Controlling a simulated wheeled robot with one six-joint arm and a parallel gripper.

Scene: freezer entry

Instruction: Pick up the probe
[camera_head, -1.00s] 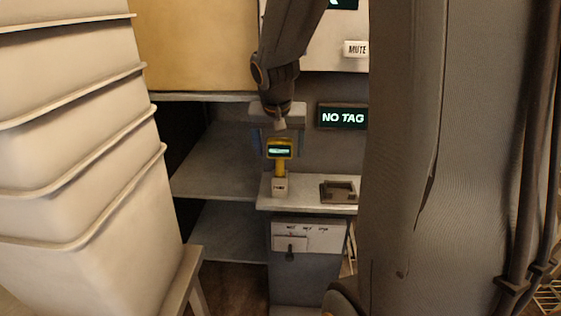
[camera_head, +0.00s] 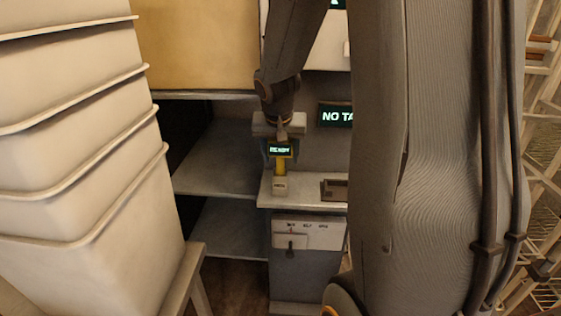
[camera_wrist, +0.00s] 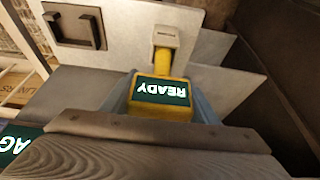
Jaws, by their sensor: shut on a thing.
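The probe (camera_head: 280,151) has a yellow body with a dark screen reading READY and a yellow stem below. It stands upright, its stem meeting a small pale holder (camera_head: 280,188) on a grey shelf. My gripper (camera_head: 280,143) comes down from above and is shut on the probe's head. In the wrist view the probe (camera_wrist: 163,91) sits between the bluish fingers of my gripper (camera_wrist: 166,103), with its stem running to the pale holder (camera_wrist: 167,37). I cannot tell whether the stem's tip is clear of the holder.
A dark bracket (camera_head: 334,189) sits on the shelf right of the holder. A NO TAG display (camera_head: 335,116), partly hidden by my arm, is on the back wall. Stacked white bins (camera_head: 75,150) stand close on the left. Empty grey shelves (camera_head: 215,165) lie behind them.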

